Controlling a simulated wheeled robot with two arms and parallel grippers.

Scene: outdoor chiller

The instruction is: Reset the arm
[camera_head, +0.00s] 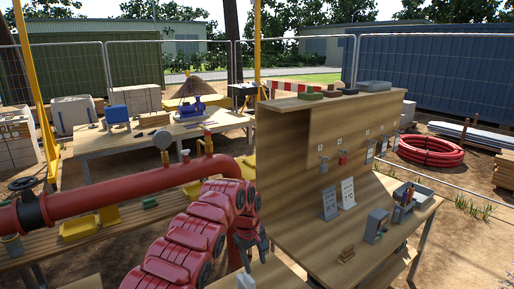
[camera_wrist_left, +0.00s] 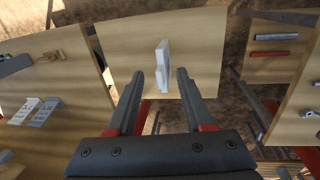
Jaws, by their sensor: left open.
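My red left arm (camera_head: 195,240) rises from the bottom of the head view and bends down at its far end. My left gripper (camera_head: 252,250) hangs there, to the left of the wooden workbench with the tall panel. In the left wrist view the two dark fingers of my left gripper (camera_wrist_left: 160,74) are apart, with nothing held between them. A white upright object (camera_wrist_left: 163,66) on a wooden board (camera_wrist_left: 205,50) shows beyond the fingertips. My right gripper is not in view.
The wooden panel (camera_head: 285,150) stands close right of my arm. Red pipework (camera_head: 110,190) runs on the left, with a gauge. A table (camera_head: 215,120) with tools stands behind. Coiled red hose (camera_head: 430,150) lies on the ground at right. Wire fencing crosses the back.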

